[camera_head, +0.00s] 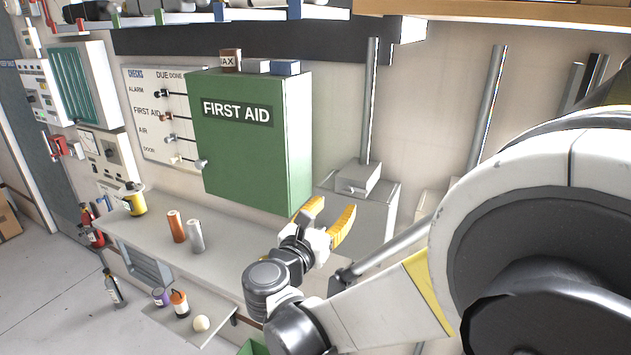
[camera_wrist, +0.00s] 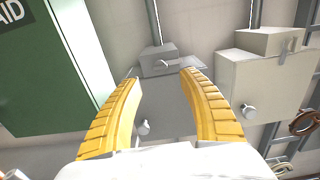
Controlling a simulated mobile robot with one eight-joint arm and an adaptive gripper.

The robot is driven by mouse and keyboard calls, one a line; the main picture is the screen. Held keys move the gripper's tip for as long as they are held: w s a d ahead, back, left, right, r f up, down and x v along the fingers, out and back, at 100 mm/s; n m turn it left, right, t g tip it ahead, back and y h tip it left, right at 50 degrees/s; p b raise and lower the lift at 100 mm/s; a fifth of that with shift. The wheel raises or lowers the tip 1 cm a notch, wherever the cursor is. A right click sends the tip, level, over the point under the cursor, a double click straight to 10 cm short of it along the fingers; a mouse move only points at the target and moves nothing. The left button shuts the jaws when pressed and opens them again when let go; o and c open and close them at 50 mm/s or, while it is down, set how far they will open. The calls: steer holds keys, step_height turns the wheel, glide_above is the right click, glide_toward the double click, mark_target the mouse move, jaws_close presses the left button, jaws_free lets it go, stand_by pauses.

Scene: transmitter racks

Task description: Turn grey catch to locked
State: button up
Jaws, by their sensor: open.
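My gripper (camera_head: 332,206) is open and empty, its yellow fingers spread in front of the wall below and right of the green first aid cabinet. In the wrist view the open fingers (camera_wrist: 161,78) frame a grey box (camera_wrist: 172,97). A small light lever (camera_wrist: 165,63) sits on the smaller housing on top of this box, and a round silver knob (camera_wrist: 144,127) is low on its front. A silver catch-like knob (camera_head: 201,163) is at the cabinet's lower left edge. I cannot tell which fitting is the grey catch, nor read any locked mark.
The green cabinet (camera_head: 250,150) projects from the wall left of my gripper. A paler box (camera_wrist: 262,85) with its own knob stands to the right. The shelf (camera_head: 225,240) below holds an orange can (camera_head: 176,226) and a silver can (camera_head: 196,237). Vertical pipes rise behind.

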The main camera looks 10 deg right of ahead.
mark_target(346, 192)
steer(key=x, duration=0.7)
steer(key=shift+w+d, duration=0.25)
steer(key=shift+w, duration=0.05)
jaws_close()
